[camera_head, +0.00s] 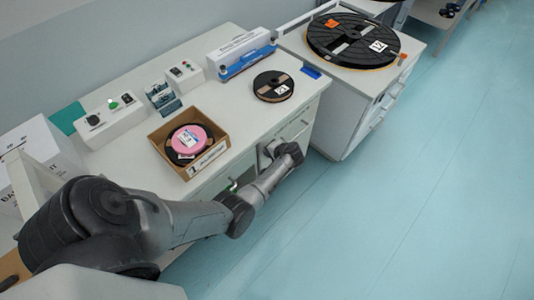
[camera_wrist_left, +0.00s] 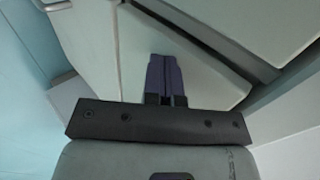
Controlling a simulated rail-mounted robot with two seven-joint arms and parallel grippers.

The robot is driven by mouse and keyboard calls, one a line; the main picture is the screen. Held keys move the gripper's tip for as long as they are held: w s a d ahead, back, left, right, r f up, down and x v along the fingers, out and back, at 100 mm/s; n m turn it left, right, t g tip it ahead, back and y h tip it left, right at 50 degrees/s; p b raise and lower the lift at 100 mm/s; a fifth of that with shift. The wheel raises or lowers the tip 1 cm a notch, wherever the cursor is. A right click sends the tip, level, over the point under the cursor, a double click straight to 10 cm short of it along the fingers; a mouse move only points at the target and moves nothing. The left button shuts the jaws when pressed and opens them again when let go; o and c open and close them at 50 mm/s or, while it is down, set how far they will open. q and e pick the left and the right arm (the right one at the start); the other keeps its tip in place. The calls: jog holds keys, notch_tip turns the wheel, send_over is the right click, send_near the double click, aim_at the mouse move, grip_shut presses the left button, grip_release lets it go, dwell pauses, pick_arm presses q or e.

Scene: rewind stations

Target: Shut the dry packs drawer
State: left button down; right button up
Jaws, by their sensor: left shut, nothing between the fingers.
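The white workbench cabinet (camera_head: 222,172) has drawer fronts along its front side, and no drawer label can be read. My left arm reaches along this front, with its left gripper (camera_head: 271,149) close against it; the fingertips are hard to make out there. In the left wrist view, the left gripper (camera_wrist_left: 165,75) is shut and empty, with its dark fingers in front of a pale drawer front (camera_wrist_left: 195,72). A dark gap runs along the panel's upper right edge. I cannot tell whether the fingers touch it. My right gripper is not in view.
On the bench stand a cardboard box (camera_head: 163,148) with a pink reel, a small black reel (camera_head: 273,86), a blue-and-white box (camera_head: 241,53) and switch boxes. A second cabinet (camera_head: 340,100) with a large black reel (camera_head: 352,40) stands to the right. The floor at right is clear.

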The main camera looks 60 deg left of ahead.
pick_arm(q)
jog(key=shift+s+a, duration=0.1)
jog(key=shift+a, duration=0.05)
jog(key=d+f+p+v, duration=0.1)
jog(key=f+p+v, duration=0.1)
jog(key=v, duration=1.1)
jog(key=shift+w+d+p, duration=0.4)
jog(key=shift+d+p, duration=0.1)
